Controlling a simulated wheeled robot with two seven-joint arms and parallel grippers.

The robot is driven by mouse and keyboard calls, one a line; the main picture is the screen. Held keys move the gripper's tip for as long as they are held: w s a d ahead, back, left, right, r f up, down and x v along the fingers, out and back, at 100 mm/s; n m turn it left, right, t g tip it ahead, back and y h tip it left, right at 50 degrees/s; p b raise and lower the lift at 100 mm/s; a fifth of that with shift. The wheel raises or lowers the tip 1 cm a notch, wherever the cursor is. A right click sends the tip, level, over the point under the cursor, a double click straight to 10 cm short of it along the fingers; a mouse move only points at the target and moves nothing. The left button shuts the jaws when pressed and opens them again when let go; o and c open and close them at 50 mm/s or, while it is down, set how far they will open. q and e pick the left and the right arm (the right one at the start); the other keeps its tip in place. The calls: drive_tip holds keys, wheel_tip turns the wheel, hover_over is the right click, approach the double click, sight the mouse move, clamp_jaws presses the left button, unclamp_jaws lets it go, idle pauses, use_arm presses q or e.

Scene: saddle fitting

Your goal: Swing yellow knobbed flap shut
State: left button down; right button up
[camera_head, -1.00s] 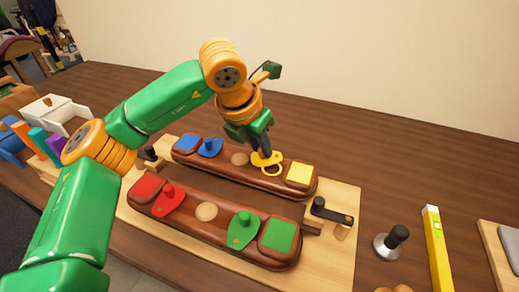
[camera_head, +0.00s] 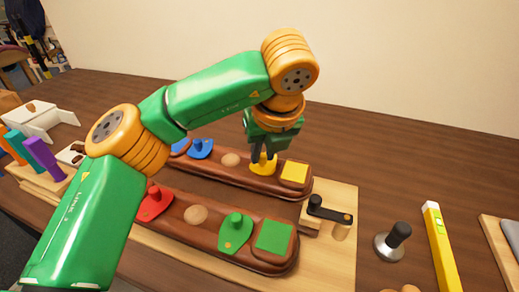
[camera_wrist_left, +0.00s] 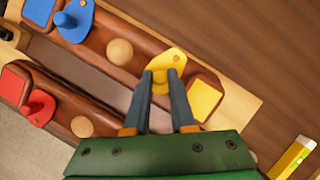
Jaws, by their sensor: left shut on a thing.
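The yellow flap (camera_head: 263,169) lies on the far brown saddle piece, between a wooden ball and a yellow square pad (camera_head: 295,173). My left gripper (camera_head: 262,155) reaches down over the flap and is shut on its knob. In the left wrist view, the yellow flap (camera_wrist_left: 166,62) shows just beyond the fingertips (camera_wrist_left: 160,78), and the knob is mostly hidden between the fingers. The yellow pad (camera_wrist_left: 203,99) is right beside the flap there. My right gripper is not in view.
A blue flap (camera_head: 200,148) is on the same far piece. Red (camera_head: 155,203) and green (camera_head: 235,232) knobbed flaps are on the near piece. A black-handled clamp (camera_head: 328,212) stands at the board's right end. A black-knobbed tool (camera_head: 393,240) and a yellow level (camera_head: 440,248) lie further right.

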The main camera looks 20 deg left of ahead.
use_arm(q)
drive_tip(key=shift+d+n, duration=0.3)
drive_tip(key=shift+n, duration=0.5)
drive_tip(key=shift+g, duration=0.3)
drive_tip(key=c, duration=0.8)
unclamp_jaws()
drive_tip(key=shift+o, duration=0.2)
drive_tip(key=p+v, duration=0.1)
drive_tip(key=v, duration=0.6)
drive_tip(key=shift+d+p, duration=0.2)
drive_tip(key=shift+p, duration=0.15)
